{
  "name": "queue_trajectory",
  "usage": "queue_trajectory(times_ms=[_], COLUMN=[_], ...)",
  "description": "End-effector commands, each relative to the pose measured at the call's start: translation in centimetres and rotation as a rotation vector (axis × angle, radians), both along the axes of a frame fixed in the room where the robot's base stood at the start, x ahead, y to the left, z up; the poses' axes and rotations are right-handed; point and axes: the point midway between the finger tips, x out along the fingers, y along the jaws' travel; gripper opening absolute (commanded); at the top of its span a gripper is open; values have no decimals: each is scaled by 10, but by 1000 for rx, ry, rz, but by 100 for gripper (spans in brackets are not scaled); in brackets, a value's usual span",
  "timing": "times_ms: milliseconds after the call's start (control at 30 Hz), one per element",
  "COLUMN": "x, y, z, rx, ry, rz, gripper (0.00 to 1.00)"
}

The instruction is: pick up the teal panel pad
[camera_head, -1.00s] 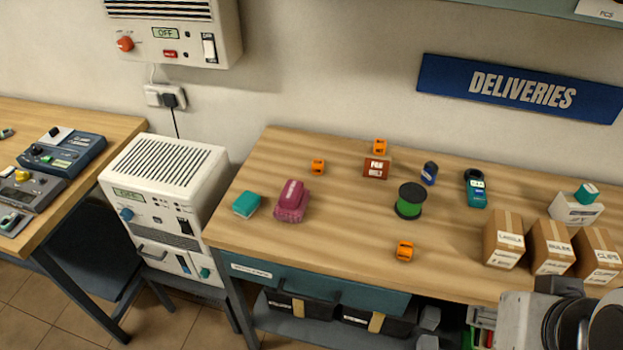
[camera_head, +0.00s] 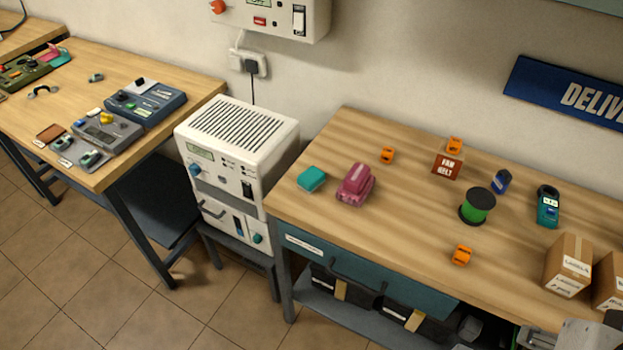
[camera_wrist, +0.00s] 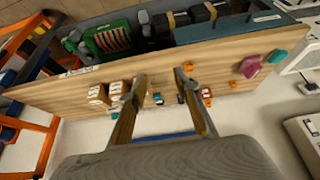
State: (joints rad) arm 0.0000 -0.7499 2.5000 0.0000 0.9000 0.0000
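A small teal block (camera_head: 312,179), which looks like the teal panel pad, lies flat near the left end of the right-hand wooden bench. It also shows in the wrist view (camera_wrist: 277,57) at the far right of the bench, next to the magenta object. My gripper (camera_wrist: 160,78) is open with nothing between its fingers. It is above the bench, nearer the cardboard boxes and well away from the teal block. In the head view only a bit of my arm shows at the bottom right corner.
The magenta object (camera_head: 356,184) stands just right of the teal block. Orange clips, a green spool (camera_head: 477,206), a fan belt box (camera_head: 446,165) and cardboard boxes (camera_head: 568,264) share the bench (camera_head: 400,240). A white unit (camera_head: 238,150) stands left of it.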

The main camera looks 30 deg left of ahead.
Motion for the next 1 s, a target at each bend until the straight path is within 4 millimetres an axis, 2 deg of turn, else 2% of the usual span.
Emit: queue_trajectory(times_ms=[367, 467, 833, 1000], x=[0, 0, 0, 0], y=[0, 0, 1, 7], z=[0, 0, 0, -1], rx=[0, 0, 0, 0], ry=[0, 0, 0, 6], rz=[0, 0, 4, 32], gripper=[31, 53, 53, 53])
